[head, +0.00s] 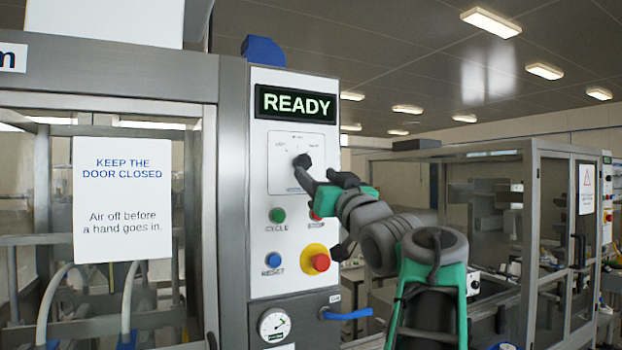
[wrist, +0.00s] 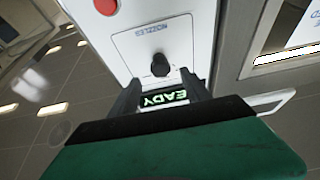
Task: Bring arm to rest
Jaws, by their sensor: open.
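My gripper (head: 320,180) is raised in front of the white control panel (head: 282,215), with my arm bent behind it. Its fingers are spread and nothing is between them that I can see as held. In the wrist view my gripper (wrist: 160,84) points at the panel, and a black knob (wrist: 160,64) lies just beyond the gap between the fingertips. The knob also shows in the head view (head: 303,161), close to one finger. I cannot tell whether they touch. The lit display (head: 296,104) reads READY.
Below the knob are a green button (head: 277,215), a blue button (head: 273,260) and a red stop button (head: 320,262) on yellow. A blue handle (head: 346,314) sticks out lower down. A glazed door with a sign (head: 122,200) is at left. Another machine (head: 535,220) stands at right.

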